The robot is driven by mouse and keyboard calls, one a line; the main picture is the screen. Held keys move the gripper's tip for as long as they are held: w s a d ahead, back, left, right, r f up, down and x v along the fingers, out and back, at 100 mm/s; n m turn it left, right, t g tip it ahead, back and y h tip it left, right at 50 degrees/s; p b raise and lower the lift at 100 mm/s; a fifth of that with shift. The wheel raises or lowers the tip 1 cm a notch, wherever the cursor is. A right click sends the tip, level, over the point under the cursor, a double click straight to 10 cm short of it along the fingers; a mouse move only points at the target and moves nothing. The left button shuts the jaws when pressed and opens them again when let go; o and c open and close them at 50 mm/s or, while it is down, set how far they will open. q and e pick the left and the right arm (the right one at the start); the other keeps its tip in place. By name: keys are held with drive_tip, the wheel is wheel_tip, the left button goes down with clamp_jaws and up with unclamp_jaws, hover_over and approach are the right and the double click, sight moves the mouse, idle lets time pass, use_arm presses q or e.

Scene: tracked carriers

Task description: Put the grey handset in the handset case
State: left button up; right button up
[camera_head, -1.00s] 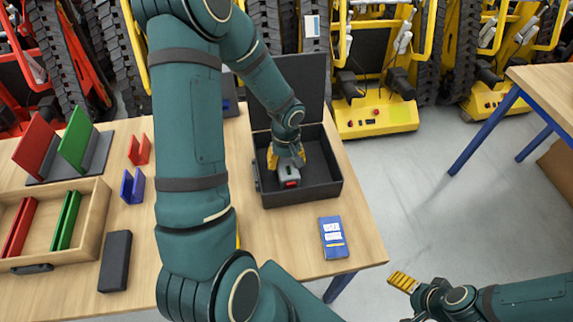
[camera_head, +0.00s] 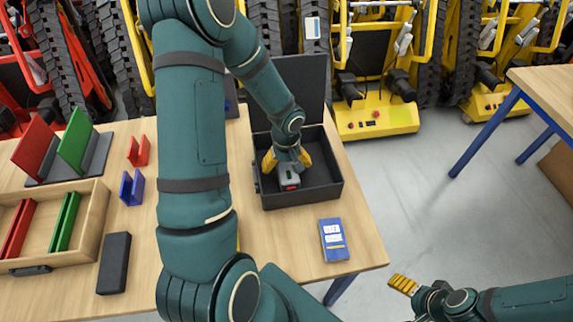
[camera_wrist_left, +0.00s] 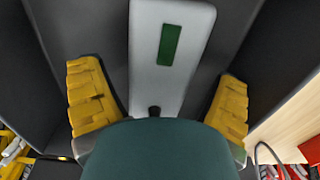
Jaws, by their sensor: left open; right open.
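The grey handset (camera_head: 289,181) lies inside the black handset case (camera_head: 318,194), whose lid (camera_head: 301,92) stands open at the back. My left gripper (camera_head: 287,162) is open over the handset, inside the case. In the left wrist view the handset (camera_wrist_left: 170,52) shows its grey face and green screen. The yellow fingers of my left gripper (camera_wrist_left: 160,105) stand apart on either side of it, with gaps between. The handset's lower end is hidden by the gripper body. My right gripper (camera_head: 404,284) is open and empty, off the table's right edge.
A blue user guide (camera_head: 333,240) lies in front of the case. A black block (camera_head: 115,263), a wooden tray (camera_head: 92,215), and red and blue holders stand left. My left arm crosses the table. Tracked carriers stand behind; open floor lies right.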

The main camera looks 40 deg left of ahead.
sight(286, 165)
use_arm(q)
wheel_tip(286, 165, up, 12)
drive_tip(key=p, duration=0.2)
drive_tip(key=shift+p, duration=0.35)
